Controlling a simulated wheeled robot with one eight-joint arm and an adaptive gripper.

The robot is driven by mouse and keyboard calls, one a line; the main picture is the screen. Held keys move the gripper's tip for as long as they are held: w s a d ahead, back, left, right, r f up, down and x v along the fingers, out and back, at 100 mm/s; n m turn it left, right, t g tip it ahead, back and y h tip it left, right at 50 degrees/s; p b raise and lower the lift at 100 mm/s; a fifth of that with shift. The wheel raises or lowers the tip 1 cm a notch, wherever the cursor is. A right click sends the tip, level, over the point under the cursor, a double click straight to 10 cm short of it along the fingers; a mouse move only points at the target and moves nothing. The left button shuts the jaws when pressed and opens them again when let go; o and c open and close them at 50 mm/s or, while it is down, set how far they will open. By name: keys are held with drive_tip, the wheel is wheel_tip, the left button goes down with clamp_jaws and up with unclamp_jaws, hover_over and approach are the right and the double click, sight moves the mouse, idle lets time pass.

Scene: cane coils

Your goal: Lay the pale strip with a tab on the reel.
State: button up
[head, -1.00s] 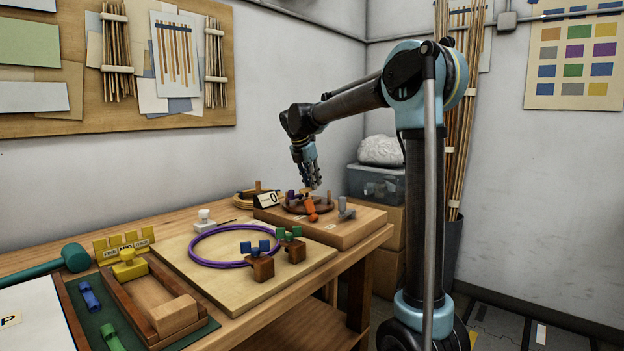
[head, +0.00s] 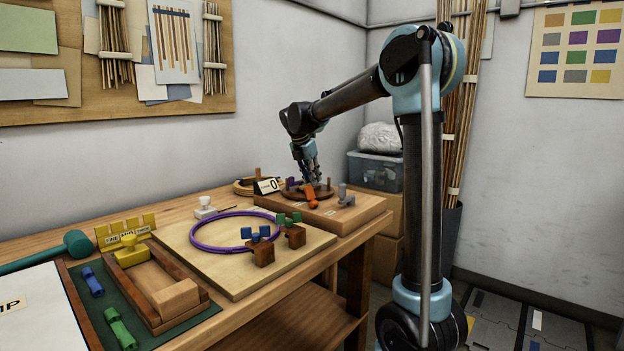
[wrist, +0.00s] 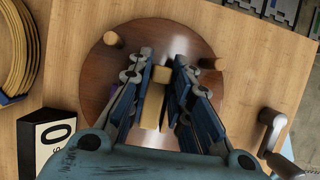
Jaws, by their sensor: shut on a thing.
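My gripper (wrist: 164,68) is shut on a pale strip (wrist: 153,103), which shows between its fingers in the wrist view. Whether the strip touches the reel I cannot tell, and I cannot make out its tab clearly. The reel (wrist: 158,32) is a round, dark brown disc with short wooden pegs, directly below the fingers. In the head view the gripper (head: 313,180) points down over the reel (head: 327,195) on its wooden block; the strip cannot be made out there. An orange piece (head: 311,196) stands at the reel's near side.
A grey crank (head: 346,195) stands right of the reel. A purple ring (head: 203,240), with blue and green clamps on brown blocks, occupies the board in front.

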drive_tip(key=shift+s+f, duration=0.15)
drive_tip(key=shift+f, duration=0.15)
drive_tip(key=o, duration=0.9)
drive_tip(key=shift+d, duration=0.15)
drive_tip(key=shift+f, duration=0.1)
drive_tip(key=shift+r, duration=0.2)
drive_tip(key=v, duration=1.1)
drive_tip(key=shift+r, duration=0.35)
